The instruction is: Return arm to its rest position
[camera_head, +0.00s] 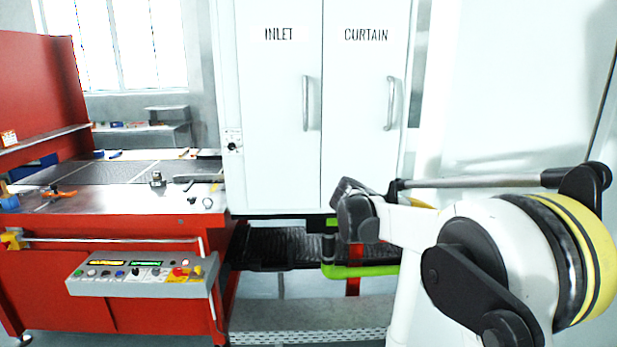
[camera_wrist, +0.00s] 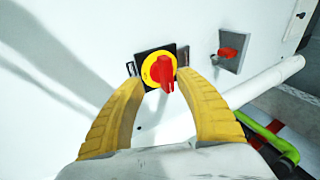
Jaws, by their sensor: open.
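My gripper (camera_wrist: 160,98) shows in the wrist view with its two yellow ribbed fingers spread apart and nothing held between them. A red rotary knob on a round yellow plate (camera_wrist: 151,70) with a black square backing sits on a white panel. It appears between and beyond the fingertips. Whether the fingertips touch the panel is hard to tell. In the head view my white, black and yellow arm fills the lower right. A bit of yellow finger (camera_head: 421,204) shows behind the arm; the rest of the gripper and the knob are hidden there.
A second red switch (camera_wrist: 228,53) on a grey plate sits to the right, above a white pipe (camera_wrist: 265,82). A red bench with a control panel (camera_head: 145,274) stands at left.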

